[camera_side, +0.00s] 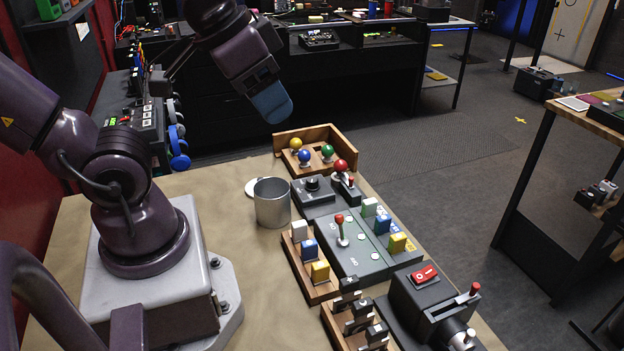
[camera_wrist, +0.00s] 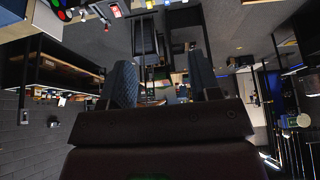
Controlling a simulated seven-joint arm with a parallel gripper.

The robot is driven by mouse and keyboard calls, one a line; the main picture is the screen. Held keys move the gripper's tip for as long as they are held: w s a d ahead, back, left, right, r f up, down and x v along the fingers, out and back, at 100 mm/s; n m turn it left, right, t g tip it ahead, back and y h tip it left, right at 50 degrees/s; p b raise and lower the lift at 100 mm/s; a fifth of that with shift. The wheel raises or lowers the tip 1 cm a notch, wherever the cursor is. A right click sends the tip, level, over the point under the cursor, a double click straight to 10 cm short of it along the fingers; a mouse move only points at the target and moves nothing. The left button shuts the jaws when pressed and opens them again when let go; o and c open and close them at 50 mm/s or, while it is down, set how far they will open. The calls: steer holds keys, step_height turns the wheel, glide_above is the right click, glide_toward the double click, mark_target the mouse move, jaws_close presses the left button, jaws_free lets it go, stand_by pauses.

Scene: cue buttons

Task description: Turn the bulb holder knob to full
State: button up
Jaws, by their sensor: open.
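A dark box with a round black knob (camera_side: 312,184) sits on the tan table, just in front of the wooden bulb tray. A red bulb (camera_side: 340,166) stands beside this box; I cannot tell which base it sits in. The knob's pointer is too small to read. My gripper (camera_side: 274,104) is raised above and behind the bulb tray, away from the knob and touching nothing. In the wrist view my gripper (camera_wrist: 162,78) shows two blue padded fingers spread apart with nothing between them. The knob cannot be made out in the wrist view.
The wooden tray (camera_side: 284,139) holds yellow, blue and green bulbs. A metal cup (camera_side: 271,203) stands left of the knob box.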

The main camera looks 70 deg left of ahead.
steer(key=w+a+f+n+g, duration=0.2)
steer(key=w+a+f+g, duration=0.1)
steer(key=f, duration=0.1)
steer(key=n+g, duration=0.2)
steer(key=n, duration=2.1)
glide_toward(312, 179)
step_height(312, 179, down, 9)
steer(key=shift+w+f, duration=0.1)
steer(key=shift+c, duration=0.5)
steer(key=c, duration=0.8)
steer(key=shift+c, duration=0.2)
